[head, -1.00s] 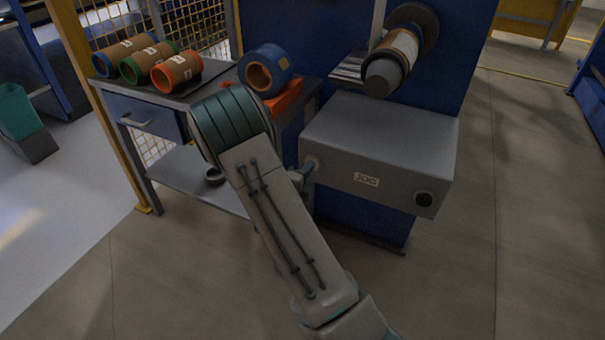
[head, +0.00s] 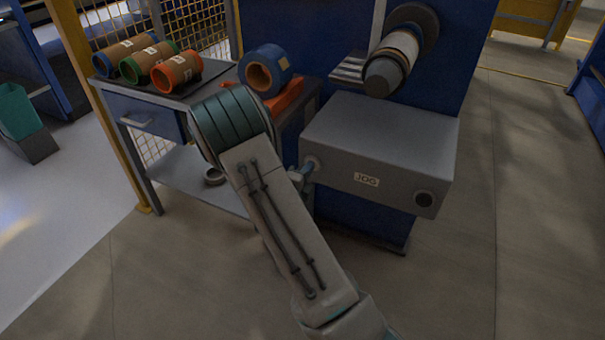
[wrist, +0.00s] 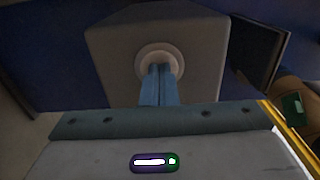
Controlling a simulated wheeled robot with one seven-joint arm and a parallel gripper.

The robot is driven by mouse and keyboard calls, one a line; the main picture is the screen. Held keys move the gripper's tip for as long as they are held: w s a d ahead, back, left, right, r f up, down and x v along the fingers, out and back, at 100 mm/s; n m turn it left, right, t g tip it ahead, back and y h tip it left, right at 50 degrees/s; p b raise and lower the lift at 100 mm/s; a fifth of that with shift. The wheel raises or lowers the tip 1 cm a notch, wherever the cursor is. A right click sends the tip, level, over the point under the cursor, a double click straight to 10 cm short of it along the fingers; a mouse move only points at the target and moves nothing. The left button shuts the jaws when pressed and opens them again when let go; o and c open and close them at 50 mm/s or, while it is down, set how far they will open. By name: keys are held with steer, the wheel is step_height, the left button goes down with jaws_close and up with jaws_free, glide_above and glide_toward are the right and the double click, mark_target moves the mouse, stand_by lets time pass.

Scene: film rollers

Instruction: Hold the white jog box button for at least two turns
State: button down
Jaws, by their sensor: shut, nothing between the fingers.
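The grey jog box (head: 380,155) with a JOG label sits on the front of the blue machine. Its white round button (wrist: 145,58) is on the box's end face, the left end in the head view; there my arm partly covers it. My gripper (wrist: 158,70) is shut, its two blue fingers together and empty. The fingertips are at the middle of the white button and appear to touch it; how far it is pressed in cannot be told. In the head view, my gripper (head: 308,168) shows small beside the box's left end.
A roller (head: 400,50) with pale film and brown bands stands above the box. A dark round knob (head: 425,199) is on the box front. At left, a cart (head: 150,120) holds several rolls, and a blue-ended roll (head: 277,62) lies near an orange block (head: 288,97).

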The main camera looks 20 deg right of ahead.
steer(key=shift+w+d+r, duration=0.15)
steer(key=shift+d+r, duration=0.2)
steer(key=p+v, duration=0.3)
steer(key=v, duration=1.1)
steer(key=shift+a+f, duration=0.35)
steer(key=shift+a, duration=0.05)
steer(key=shift+r, duration=0.1)
